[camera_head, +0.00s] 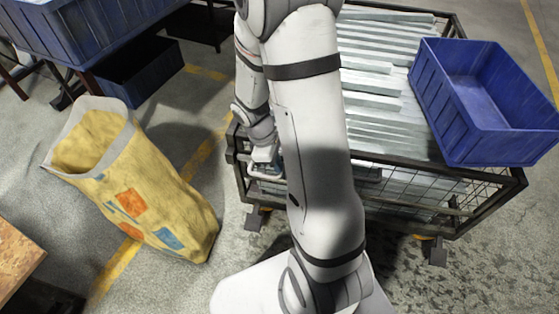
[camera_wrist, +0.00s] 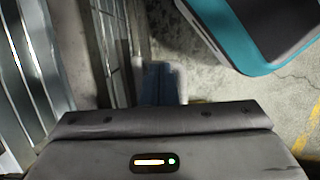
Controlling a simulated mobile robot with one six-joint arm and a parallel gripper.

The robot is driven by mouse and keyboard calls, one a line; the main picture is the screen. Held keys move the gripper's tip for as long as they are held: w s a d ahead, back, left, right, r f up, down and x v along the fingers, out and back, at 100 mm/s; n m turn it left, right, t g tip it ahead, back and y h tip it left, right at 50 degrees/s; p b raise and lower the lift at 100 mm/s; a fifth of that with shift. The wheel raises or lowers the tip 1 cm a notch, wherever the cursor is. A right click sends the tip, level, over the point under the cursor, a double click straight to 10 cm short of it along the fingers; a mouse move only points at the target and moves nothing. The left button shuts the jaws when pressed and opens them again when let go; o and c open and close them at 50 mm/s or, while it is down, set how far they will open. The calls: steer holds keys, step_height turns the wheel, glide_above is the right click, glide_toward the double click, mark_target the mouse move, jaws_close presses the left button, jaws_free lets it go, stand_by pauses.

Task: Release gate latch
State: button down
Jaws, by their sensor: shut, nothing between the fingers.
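A dark-framed wire cage (camera_head: 515,181) holds long galvanized metal pieces (camera_head: 375,80). My gripper (camera_head: 266,168) is shut and empty at the cage's front left corner in the head view, beside the upper frame. I cannot tell whether it touches the frame. In the wrist view, a dark blue part with pale edges, likely my fingers (camera_wrist: 160,88), shows past the grey wrist housing, with cage bars and mesh to its left. I cannot clearly make out the gate latch. My arm covers the middle of the cage front.
A blue crate (camera_head: 485,130) sits on the cage's right side. A yellow sack (camera_head: 165,205) stands open on the floor to the left. Blue bins (camera_head: 140,75) are at the upper left, and a wooden surface edge (camera_head: 15,258) at the lower left. Floor right of the cage is clear.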

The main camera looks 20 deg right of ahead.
steer(key=w+a+r+p, duration=0.4)
steer(key=a+r+p, duration=0.1)
steer(key=r, duration=0.5)
steer(key=shift+r, duration=0.2)
steer(key=shift+r+p, duration=0.1)
steer(key=shift+p, duration=0.2)
steer(key=s+r+m+t+y+p, duration=0.1)
steer(key=s+r+m+p, duration=0.2)
steer(key=r+p, duration=0.5)
steer(key=s+a+r+m+t+p, duration=0.1)
steer(key=s+r+p, duration=0.4)
steer(key=r, duration=1.4)
steer(key=s+r+m+t+y+p, duration=0.1)
steer(key=s+r+m+p, duration=0.4)
steer(key=r+p, duration=0.6)
step_height(320, 180, up, 2)
steer(key=shift+a+r+m+t+y, duration=0.15)
steer(key=shift+r+m+t+y, duration=0.15)
steer(key=shift+m+t, duration=0.4)
